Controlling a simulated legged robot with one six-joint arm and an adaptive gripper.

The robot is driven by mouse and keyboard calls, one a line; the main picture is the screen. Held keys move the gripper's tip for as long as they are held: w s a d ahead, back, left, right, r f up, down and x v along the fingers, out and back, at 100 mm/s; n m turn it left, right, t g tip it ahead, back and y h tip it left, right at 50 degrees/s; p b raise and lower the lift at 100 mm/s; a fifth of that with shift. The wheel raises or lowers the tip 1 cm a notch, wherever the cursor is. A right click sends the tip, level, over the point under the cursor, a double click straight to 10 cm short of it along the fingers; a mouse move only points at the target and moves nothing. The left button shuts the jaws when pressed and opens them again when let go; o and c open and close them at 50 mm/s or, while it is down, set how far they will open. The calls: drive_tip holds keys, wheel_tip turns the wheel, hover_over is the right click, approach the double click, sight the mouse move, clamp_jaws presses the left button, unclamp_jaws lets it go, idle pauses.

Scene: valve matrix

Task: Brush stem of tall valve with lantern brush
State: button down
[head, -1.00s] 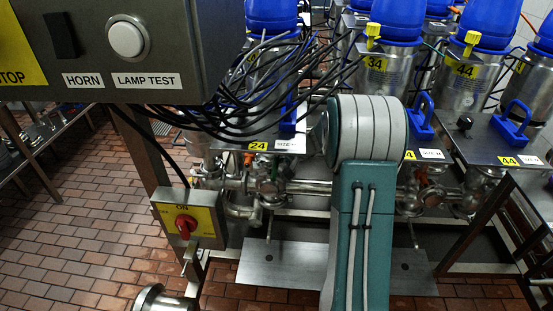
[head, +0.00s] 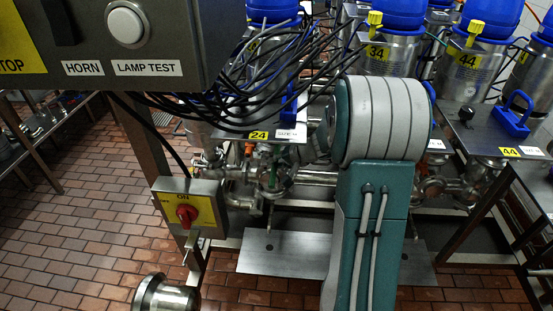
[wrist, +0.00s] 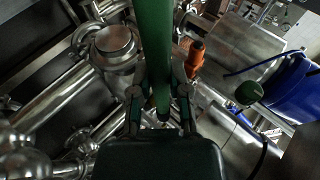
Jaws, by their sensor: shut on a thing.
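In the wrist view my gripper (wrist: 160,92) is shut on the green handle of the brush (wrist: 154,40). The handle runs up past the top edge of the wrist view, so the brush head is out of sight. A round metal valve fitting (wrist: 115,42) is just left of the handle, and I cannot tell whether they touch. In the head view, tall steel valves with blue caps stand at the back, among them those tagged 34 (head: 381,75) and 44 (head: 470,72). Which one is the tall valve is not clear. My arm hides part of the pipework.
A control box (head: 130,45) with hanging black cables fills the upper left of the head view. A red rotary switch (head: 187,215) is below it. Steel pipes (head: 315,178) crowd the middle. An orange part (wrist: 195,57) is right of the handle. Tiled floor is open at left.

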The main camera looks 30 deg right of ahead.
sight(274, 178)
drive_tip(key=shift+s+a, duration=0.6)
drive_tip(key=shift+s, duration=0.25)
drive_tip(key=shift+s+a, duration=0.6)
drive_tip(key=shift+s, duration=0.3)
drive_tip(key=shift+s+a, duration=0.6)
drive_tip(key=shift+s, duration=0.35)
